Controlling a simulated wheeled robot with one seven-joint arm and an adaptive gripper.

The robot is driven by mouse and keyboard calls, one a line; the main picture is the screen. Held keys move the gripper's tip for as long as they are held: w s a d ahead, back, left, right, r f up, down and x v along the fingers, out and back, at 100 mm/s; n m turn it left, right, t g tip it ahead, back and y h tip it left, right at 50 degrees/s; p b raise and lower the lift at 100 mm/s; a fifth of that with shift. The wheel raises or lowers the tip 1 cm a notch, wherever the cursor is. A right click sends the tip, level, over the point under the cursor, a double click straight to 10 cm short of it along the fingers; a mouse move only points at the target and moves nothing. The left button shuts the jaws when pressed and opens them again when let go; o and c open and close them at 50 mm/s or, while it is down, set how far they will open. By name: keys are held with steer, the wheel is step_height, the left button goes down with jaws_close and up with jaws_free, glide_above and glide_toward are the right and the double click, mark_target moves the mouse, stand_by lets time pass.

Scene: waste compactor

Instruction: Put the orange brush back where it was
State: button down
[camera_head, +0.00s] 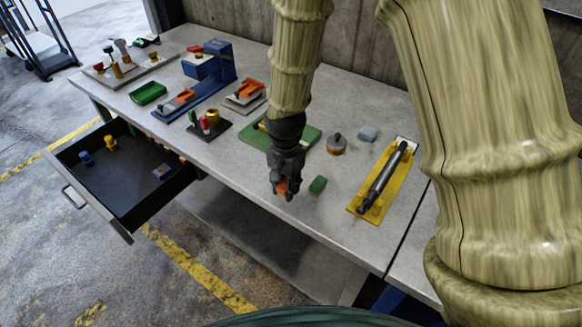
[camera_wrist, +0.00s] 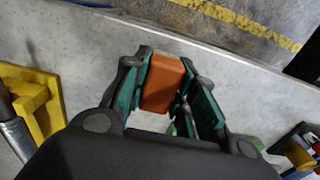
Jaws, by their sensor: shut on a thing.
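My gripper (camera_head: 284,190) is over the front part of the grey table, between the green board and the table's front edge. It is shut on the orange brush (camera_wrist: 162,84), a small orange block that sits between the two fingers in the wrist view. In the head view only a bit of the orange brush (camera_head: 282,186) shows between the fingertips. I cannot tell whether the brush touches the table.
A small green block (camera_head: 318,185) lies just right of my gripper. A yellow tray with a dark cylinder (camera_head: 365,209) is farther right. A green board (camera_head: 257,138) and a round brown-grey piece (camera_head: 336,146) lie behind. An open drawer (camera_head: 128,213) juts out at left.

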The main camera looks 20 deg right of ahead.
steer(key=w+d+p, duration=0.1)
steer(key=w, duration=0.1)
steer(key=w+d, duration=0.1)
steer(key=w, duration=0.2)
steer(key=w+d+p, duration=0.1)
steer(key=w+d, duration=0.1)
steer(key=w, duration=0.1)
steer(key=shift+w+d+f+p, duration=0.1)
steer(key=shift+f+p, duration=0.2)
steer(key=shift+f, duration=0.1)
steer(key=shift+f+p, duration=0.85)
steer(key=shift+f, duration=0.9)
steer(key=shift+f, duration=0.3)
steer(key=shift+s+f, duration=0.2)
steer(key=c, duration=1.2)
jaws_free()
steer(key=shift+s+f+b, duration=0.1)
steer(key=shift+s+b, duration=0.05)
steer(key=shift+b, duration=0.15)
steer(key=shift+c, duration=0.2)
steer(key=shift+o, duration=0.5)
steer(key=shift+f, duration=0.2)
